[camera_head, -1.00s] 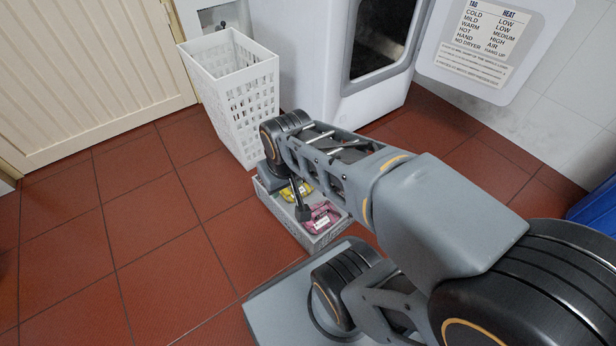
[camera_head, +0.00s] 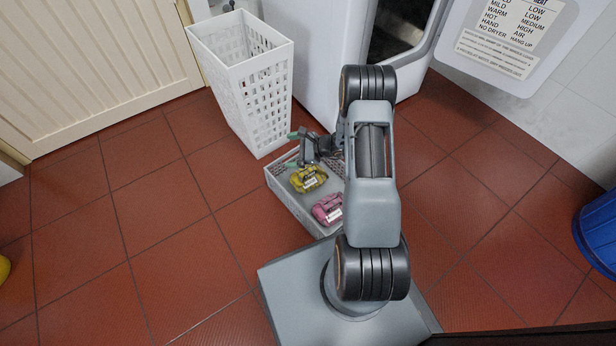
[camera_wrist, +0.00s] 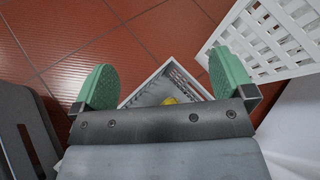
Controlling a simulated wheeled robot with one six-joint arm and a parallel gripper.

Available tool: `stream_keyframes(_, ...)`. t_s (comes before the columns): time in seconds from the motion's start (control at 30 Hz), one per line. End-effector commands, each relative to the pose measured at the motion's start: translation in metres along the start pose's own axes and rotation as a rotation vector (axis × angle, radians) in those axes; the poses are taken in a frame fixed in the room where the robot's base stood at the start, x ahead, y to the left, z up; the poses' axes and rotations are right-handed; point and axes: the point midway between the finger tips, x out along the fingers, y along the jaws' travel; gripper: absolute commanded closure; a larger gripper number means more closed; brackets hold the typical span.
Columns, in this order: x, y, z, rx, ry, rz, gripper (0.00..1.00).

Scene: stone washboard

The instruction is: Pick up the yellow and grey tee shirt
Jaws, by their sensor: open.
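The yellow and grey tee shirt (camera_head: 308,179) lies folded in a low grey-white basket (camera_head: 282,198) on the floor, with a pink folded garment (camera_head: 328,208) beside it. My gripper (camera_head: 303,137) is over the far end of this basket, beyond the yellow shirt and apart from it. In the wrist view my gripper (camera_wrist: 164,84) has its two green fingertips wide apart with nothing between them. There a small yellow patch of the shirt (camera_wrist: 170,101) shows just past the gripper's body, which hides most of the basket's inside.
A tall white laundry basket (camera_head: 240,85) stands right behind the low basket, close to my gripper. A white machine with an open door (camera_head: 500,45) is at the back. A blue bin (camera_head: 598,235) is at the right.

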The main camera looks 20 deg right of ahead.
Motion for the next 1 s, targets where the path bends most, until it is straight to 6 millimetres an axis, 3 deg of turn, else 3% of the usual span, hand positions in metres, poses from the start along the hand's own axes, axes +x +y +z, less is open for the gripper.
stream_keyframes(0.03, 0.002, 0.002, -0.033, 0.1, 0.003, -0.081, 0.0)
stream_keyframes(0.2, -0.002, 0.014, -0.128, 0.364, 0.034, -0.36, 0.0)
stream_keyframes(0.4, -0.015, 0.046, -0.207, 0.561, 0.089, -0.596, 0.0)
stream_keyframes(0.63, -0.021, 0.069, -0.249, 0.656, 0.129, -0.722, 0.0)
stream_keyframes(1.0, 0.023, 0.039, -0.276, 0.666, 0.134, -0.739, 0.0)
